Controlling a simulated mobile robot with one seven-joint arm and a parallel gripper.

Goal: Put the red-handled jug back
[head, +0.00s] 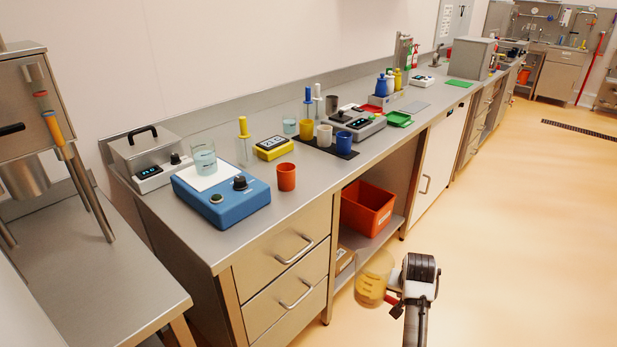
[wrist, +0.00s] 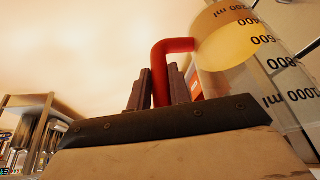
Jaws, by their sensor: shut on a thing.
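In the wrist view the red handle (wrist: 172,58) passes between the dark fingers of my gripper (wrist: 155,88). The jug's clear wall with black millilitre marks (wrist: 279,62) fills the right side of that view. The jug looks roughly upright in the head view.
The steel bench (head: 228,230) carries a blue stirrer with a beaker (head: 221,194), an orange cup (head: 286,177), a dark mat with cups (head: 312,148) and several devices. An orange bin (head: 368,207) sits on the shelf below. A hopper (head: 30,130) stands at left. The floor (head: 520,230) at right is clear.

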